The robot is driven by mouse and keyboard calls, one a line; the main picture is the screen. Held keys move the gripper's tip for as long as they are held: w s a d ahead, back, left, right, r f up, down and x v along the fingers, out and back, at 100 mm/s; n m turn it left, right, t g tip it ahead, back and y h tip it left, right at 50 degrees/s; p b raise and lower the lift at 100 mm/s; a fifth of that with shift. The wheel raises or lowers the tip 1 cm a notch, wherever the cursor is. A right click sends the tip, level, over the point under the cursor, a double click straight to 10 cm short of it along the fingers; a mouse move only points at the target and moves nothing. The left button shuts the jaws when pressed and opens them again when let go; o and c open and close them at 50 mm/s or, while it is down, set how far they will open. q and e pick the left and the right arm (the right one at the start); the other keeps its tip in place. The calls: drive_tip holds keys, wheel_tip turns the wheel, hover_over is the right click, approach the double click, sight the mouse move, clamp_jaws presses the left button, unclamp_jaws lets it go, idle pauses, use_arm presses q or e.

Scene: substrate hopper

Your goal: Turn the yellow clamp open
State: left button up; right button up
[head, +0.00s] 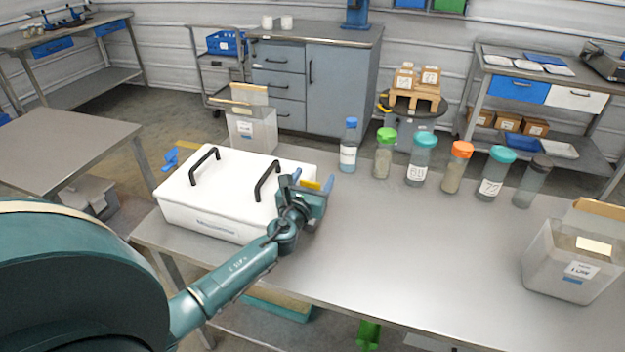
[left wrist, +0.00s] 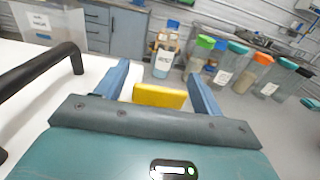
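A white box with a lid (head: 228,182) and two black handles sits on the metal table. A yellow clamp (head: 308,185) shows at the right end of the box. My left gripper (head: 312,181) is at that end, with its blue fingers on either side of the clamp. In the left wrist view, the yellow clamp (left wrist: 159,96) lies between the two spread fingers (left wrist: 160,88), with small gaps showing beside it. A second yellow bar (head: 188,146) and a blue part (head: 170,158) show at the box's left end. My right gripper is not in view.
Several lidded bottles stand along the table's back edge, among them one with an orange cap (head: 458,164). Clear bins stand behind the box (head: 252,130) and at the right (head: 570,262). The table's middle (head: 400,230) is clear.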

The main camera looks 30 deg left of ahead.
use_arm(q)
drive_tip(key=c, duration=0.9)
drive_tip(key=shift+c, duration=0.2)
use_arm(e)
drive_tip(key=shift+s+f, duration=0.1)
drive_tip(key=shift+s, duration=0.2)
